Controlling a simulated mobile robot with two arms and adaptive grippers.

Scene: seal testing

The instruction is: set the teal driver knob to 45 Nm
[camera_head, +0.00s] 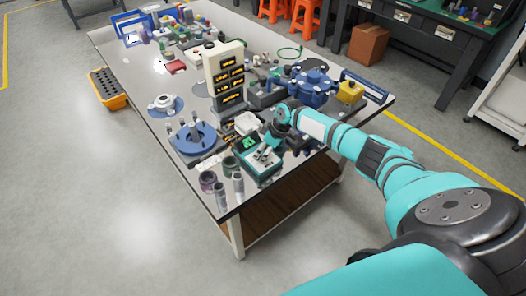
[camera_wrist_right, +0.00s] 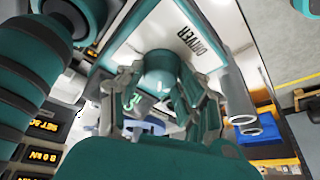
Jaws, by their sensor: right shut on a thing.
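The driver unit (camera_head: 248,165) is a teal box with a pale top and a green display (camera_head: 249,143), near the front corner of the table. In the right wrist view its white panel (camera_wrist_right: 202,20) bears the word DRIVER. The teal round knob (camera_wrist_right: 160,70) sits between the fingers of my right gripper (camera_wrist_right: 159,88), which is shut on it. In the head view my right gripper (camera_head: 267,152) is over the unit and hides the knob. The green digits (camera_wrist_right: 132,101) are partly covered in the wrist view, and I cannot read them. My left gripper is not in view.
A tall beige rack (camera_head: 224,78) with orange-lit labels stands behind the unit. A blue round fixture (camera_head: 194,139) lies to its left, and grey cylinders (camera_head: 238,187) stand at the table's front edge. A blue flanged part (camera_head: 312,83) and a yellow block (camera_head: 350,91) are at the right.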

